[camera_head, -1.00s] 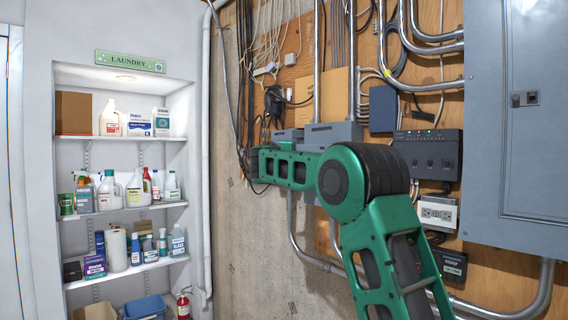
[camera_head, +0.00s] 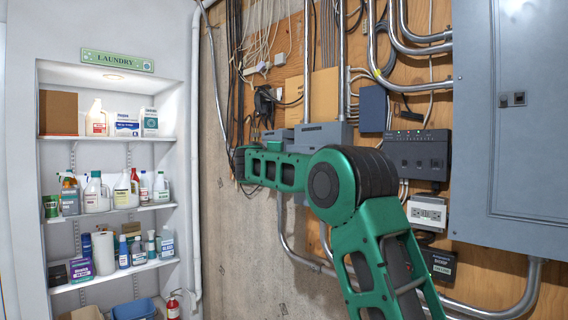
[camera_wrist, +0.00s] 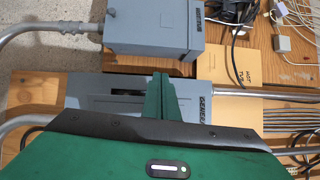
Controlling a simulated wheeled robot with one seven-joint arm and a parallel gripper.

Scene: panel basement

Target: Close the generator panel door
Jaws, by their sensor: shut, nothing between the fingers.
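The generator panel is a grey box (camera_head: 325,132) on the plywood wall, behind my green arm in the head view. In the wrist view the same box (camera_wrist: 84,88) carries a partly hidden label beginning "GENERA" and shows a dark recess or plate. I cannot tell how far its door stands open. My gripper (camera_wrist: 161,76) is shut and empty, its green fingers in front of the middle of this box; I cannot tell whether they touch it. In the head view the gripper is not clear at the arm's far end. The gripper's body hides the box's near part.
A second grey box (camera_wrist: 155,28) with a conduit lies beyond the fingers in the wrist view. Conduits and loose cables surround the boxes. A large grey breaker panel (camera_head: 520,120) is at the right. Laundry shelves (camera_head: 105,207) stand at the left.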

